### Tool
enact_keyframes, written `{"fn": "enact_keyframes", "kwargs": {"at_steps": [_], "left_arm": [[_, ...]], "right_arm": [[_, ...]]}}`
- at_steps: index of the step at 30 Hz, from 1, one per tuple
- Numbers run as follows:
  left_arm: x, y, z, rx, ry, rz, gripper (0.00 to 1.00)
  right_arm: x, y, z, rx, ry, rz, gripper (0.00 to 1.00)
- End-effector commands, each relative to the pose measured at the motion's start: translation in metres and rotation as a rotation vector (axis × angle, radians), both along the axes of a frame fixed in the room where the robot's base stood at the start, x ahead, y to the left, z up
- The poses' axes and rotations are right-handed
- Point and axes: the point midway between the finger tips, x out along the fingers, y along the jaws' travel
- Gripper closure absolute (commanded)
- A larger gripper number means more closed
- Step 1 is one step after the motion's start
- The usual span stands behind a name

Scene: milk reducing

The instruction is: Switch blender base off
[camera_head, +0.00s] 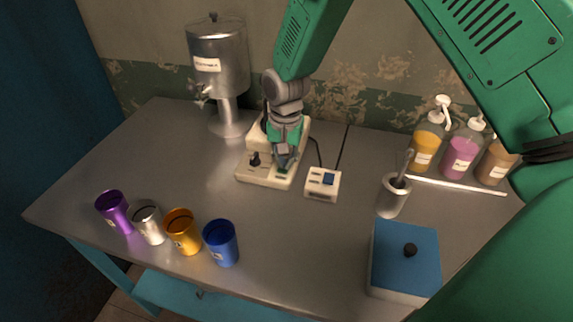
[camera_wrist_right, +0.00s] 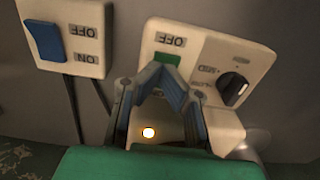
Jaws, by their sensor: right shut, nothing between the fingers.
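The cream blender base (camera_head: 250,174) stands near the middle of the grey table, with a black knob (camera_head: 255,160) on its left front. In the right wrist view the base (camera_wrist_right: 215,62) shows an OFF label, a green button (camera_wrist_right: 166,58) beside it and a black dial (camera_wrist_right: 233,88) with speed labels. My right gripper (camera_head: 284,168) is over the base, pointing down. It is shut and empty, its blue fingertips (camera_wrist_right: 163,74) right at the green button; I cannot tell whether they touch it. The left gripper is not in view.
A small switch box (camera_head: 322,184) with a blue rocker sits right of the base, cables behind it. A metal dispenser (camera_head: 220,65) stands back left, several cups (camera_head: 183,232) front left. A utensil holder (camera_head: 392,196), a blue-lidded box (camera_head: 404,260) and bottles (camera_head: 462,150) are right.

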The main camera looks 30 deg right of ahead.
Motion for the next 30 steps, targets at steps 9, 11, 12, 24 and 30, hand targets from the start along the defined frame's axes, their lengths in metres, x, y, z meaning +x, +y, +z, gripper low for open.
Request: {"fn": "enact_keyframes", "kwargs": {"at_steps": [9,11,12,24,30], "left_arm": [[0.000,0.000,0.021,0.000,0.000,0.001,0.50],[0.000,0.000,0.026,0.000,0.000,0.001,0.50],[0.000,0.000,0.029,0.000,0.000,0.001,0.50],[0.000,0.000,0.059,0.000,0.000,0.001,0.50],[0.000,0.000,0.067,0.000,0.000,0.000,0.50]], "right_arm": [[-0.001,0.003,0.023,-0.006,0.002,0.001,1.00],[-0.001,0.002,0.028,-0.005,0.001,0.000,1.00],[-0.001,0.002,0.030,-0.004,0.002,0.000,1.00],[-0.001,-0.001,0.061,-0.001,0.002,0.001,1.00],[-0.001,0.001,0.072,-0.003,0.002,0.001,1.00]]}}
